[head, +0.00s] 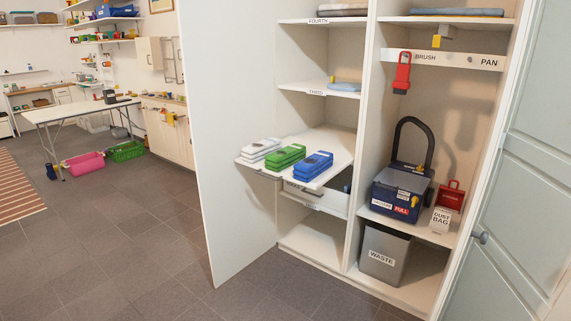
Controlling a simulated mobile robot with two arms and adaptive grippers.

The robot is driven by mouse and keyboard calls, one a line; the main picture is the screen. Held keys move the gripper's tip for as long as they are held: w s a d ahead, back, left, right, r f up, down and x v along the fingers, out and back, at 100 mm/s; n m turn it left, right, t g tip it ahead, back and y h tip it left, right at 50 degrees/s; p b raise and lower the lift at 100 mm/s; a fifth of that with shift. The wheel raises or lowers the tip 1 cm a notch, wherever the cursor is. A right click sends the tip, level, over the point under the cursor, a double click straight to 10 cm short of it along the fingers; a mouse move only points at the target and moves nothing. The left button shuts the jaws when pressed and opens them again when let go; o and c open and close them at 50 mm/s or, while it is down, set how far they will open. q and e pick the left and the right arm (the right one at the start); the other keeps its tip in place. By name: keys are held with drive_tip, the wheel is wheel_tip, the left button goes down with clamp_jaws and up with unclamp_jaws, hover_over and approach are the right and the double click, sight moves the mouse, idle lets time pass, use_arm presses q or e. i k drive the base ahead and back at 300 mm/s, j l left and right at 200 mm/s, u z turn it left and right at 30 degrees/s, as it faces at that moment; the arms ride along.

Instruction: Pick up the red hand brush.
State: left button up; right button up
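The red hand brush (402,73) hangs upright in the right column of the tall white cupboard. It is at the left end of a white rail (452,60), beside the word BRUSH. Its lower end looks dark. The place under the word PAN at the right end of the rail is empty. Neither of my grippers is in view.
Below stand a dark blue machine (400,190) with a black hose, a red dustpan-like item (453,195), a dust bag box (440,219) and a grey waste bin (385,254). White, green and blue items lie on a protruding shelf (338,142). A door (520,180) stands at right.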

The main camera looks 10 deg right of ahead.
sight(401, 84)
drive_tip(key=i+z, duration=0.1)
drive_tip(key=i, duration=0.45)
drive_tip(key=i+j+z, duration=0.1)
drive_tip(key=i, duration=0.4)
drive_tip(key=i+j+z, duration=0.1)
drive_tip(key=i, duration=0.45)
